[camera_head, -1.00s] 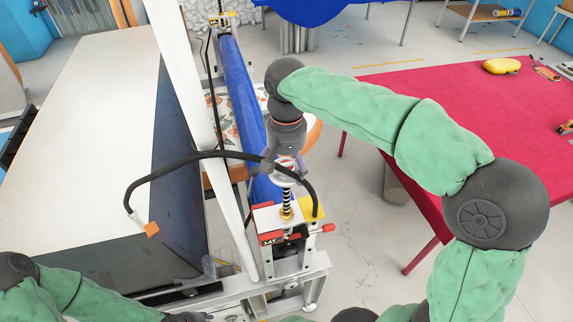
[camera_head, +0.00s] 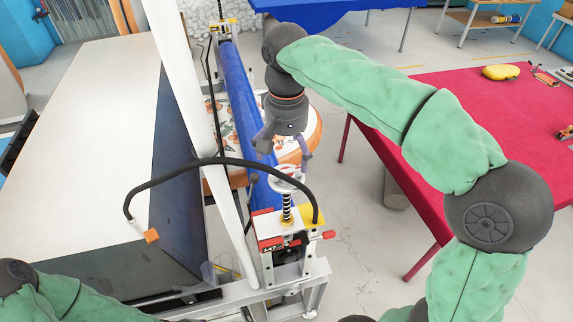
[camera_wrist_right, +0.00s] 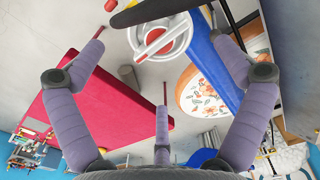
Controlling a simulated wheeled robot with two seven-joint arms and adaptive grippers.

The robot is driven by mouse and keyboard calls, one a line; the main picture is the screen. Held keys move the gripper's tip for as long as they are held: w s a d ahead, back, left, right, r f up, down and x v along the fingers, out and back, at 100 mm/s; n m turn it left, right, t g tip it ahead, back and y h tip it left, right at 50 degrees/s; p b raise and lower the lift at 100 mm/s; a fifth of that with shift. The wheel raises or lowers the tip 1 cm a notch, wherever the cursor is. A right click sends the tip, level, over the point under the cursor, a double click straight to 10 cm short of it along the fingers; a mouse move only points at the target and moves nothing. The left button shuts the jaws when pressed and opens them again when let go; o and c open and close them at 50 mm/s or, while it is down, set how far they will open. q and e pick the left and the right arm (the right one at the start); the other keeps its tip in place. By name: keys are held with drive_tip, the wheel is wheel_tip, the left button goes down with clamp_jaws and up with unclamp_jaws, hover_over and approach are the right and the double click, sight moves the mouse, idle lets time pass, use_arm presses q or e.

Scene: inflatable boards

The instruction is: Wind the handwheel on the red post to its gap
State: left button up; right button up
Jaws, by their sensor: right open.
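The handwheel (camera_head: 287,178) is a white ring on a dark threaded spindle above the post (camera_head: 287,240), a white, red and yellow housing at the near end of the blue roll. The gap in the post is too small to make out.
A black cable (camera_head: 190,160) arches in front of the wheel and post. A white pole (camera_head: 185,100) rises left of the blue roll (camera_head: 240,110). A red table (camera_head: 440,110) stands at the right. Bare floor lies between table and post.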

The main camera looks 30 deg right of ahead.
drive_tip(key=shift+r, duration=2.35)
